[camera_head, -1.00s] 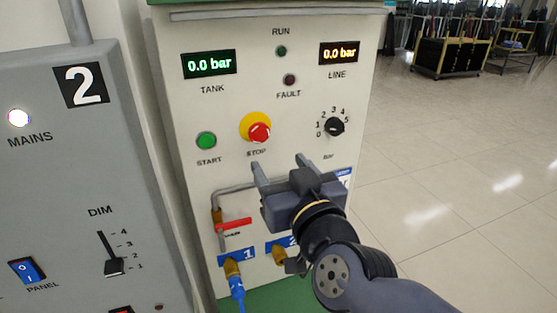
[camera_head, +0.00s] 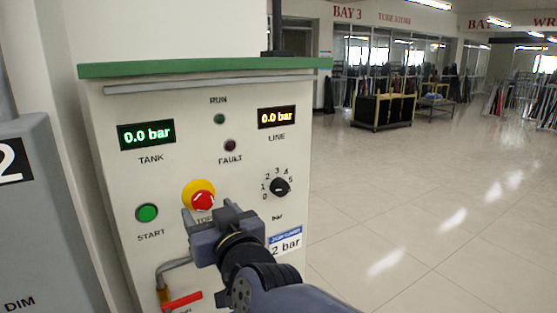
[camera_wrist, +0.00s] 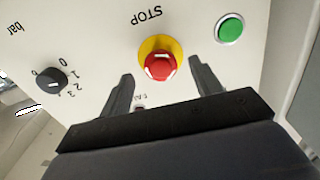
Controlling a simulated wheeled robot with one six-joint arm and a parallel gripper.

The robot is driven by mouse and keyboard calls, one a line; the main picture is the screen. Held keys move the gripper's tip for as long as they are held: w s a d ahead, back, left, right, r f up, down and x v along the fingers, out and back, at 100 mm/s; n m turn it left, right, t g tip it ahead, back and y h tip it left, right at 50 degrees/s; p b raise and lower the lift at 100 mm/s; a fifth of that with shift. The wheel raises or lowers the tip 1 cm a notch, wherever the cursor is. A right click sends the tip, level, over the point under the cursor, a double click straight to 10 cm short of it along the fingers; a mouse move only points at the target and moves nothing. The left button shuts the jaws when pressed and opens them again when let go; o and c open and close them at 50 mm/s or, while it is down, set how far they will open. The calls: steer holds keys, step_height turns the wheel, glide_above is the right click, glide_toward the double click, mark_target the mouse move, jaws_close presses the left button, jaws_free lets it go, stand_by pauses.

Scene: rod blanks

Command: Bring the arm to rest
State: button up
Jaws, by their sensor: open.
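My gripper (camera_head: 206,211) is open and empty, with its two fingers apart. In the head view it stands in front of the pale control panel (camera_head: 110,240), just below the red STOP button (camera_head: 203,202) on its yellow collar. In the wrist view, which is upside down, my gripper (camera_wrist: 160,78) points at the panel, and the STOP button (camera_wrist: 160,66) shows beyond and between the fingertips. I cannot tell how wide the gap to the panel is. My arm reaches in from the lower right and hides the lower panel.
The green START button (camera_head: 147,213) and black bar dial (camera_head: 280,187) flank the STOP button. A red-handled valve (camera_head: 182,301) is low on the panel. A grey cabinet (camera_head: 45,220) stands at left. Open floor (camera_head: 420,210) lies right, with a cart (camera_head: 383,110) far back.

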steer(key=x, duration=0.3)
steer(key=shift+d, duration=0.1)
steer(key=shift+r+p, duration=0.1)
steer(key=shift+p, duration=0.25)
steer(key=shift+n, duration=0.4)
steer(key=shift+m, duration=0.3)
